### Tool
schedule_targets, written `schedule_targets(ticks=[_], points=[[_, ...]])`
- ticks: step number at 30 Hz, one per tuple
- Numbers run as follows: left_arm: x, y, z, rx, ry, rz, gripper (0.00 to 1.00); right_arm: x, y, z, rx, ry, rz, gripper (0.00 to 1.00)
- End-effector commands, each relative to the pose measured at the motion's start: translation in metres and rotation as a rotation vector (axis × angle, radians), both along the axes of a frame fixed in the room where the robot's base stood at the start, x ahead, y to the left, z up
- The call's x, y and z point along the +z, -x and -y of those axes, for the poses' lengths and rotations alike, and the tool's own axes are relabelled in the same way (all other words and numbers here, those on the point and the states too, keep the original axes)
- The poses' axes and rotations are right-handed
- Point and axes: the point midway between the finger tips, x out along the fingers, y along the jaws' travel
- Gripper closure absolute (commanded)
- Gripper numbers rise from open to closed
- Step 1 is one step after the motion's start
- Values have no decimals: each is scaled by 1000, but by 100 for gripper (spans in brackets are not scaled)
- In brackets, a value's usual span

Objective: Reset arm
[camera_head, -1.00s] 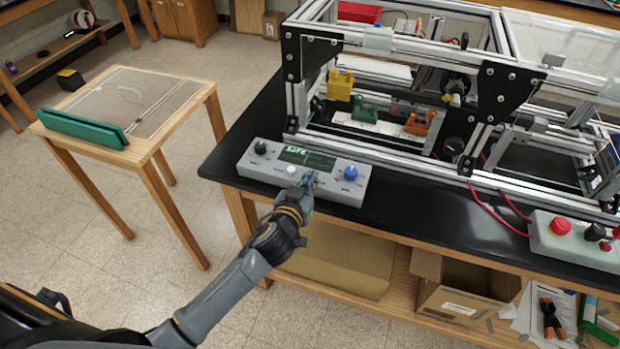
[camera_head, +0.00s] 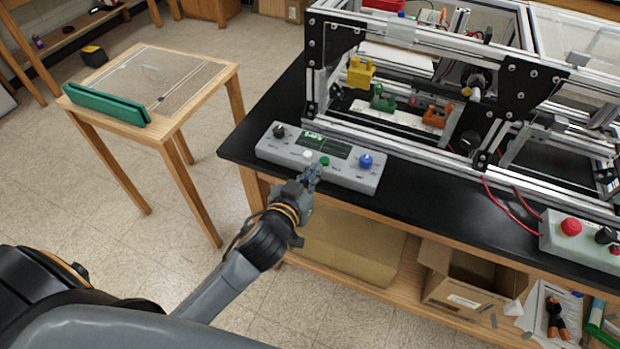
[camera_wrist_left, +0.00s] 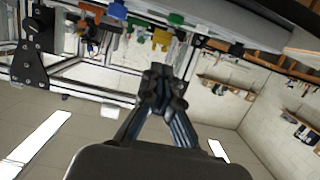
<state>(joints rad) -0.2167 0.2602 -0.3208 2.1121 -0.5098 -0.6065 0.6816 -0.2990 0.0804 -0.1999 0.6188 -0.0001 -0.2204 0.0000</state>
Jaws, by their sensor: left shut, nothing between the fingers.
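My left gripper (camera_head: 312,177) is shut and empty. In the head view its tips are just in front of the grey control box (camera_head: 345,176), near a green button (camera_head: 324,161); I cannot tell whether they touch it. In the left wrist view the shut fingers (camera_wrist_left: 161,80) point up at the picture's middle, and the view looks upside down or strongly tilted. My right gripper is not in view.
An aluminium extrusion frame (camera_head: 430,146) stands on the black bench top (camera_head: 436,197) behind the box. A second box with a red button (camera_head: 571,227) is at the right. A wooden side table (camera_head: 195,86) stands left, with open floor between. Cardboard boxes (camera_head: 467,284) sit below.

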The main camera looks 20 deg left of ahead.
Motion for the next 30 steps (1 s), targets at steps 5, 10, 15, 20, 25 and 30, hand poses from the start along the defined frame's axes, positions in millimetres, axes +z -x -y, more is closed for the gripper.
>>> schedule_targets(ticks=[5, 10, 15, 20, 25, 30], points=[[4, 14, 0, 0, 1, 1, 100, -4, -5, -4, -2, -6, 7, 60], [5, 15, -1, 0, 0, 1, 100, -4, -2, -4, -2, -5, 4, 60], [5, 15, -1, 0, 0, 2, 100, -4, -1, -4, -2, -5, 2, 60], [5, 15, 0, 0, 0, 2, 100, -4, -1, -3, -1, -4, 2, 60], [-8, 14, -1, -2, -9, -20, 100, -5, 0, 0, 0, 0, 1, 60], [-93, 17, -6, -14, -56, -162, 100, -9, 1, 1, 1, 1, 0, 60]])
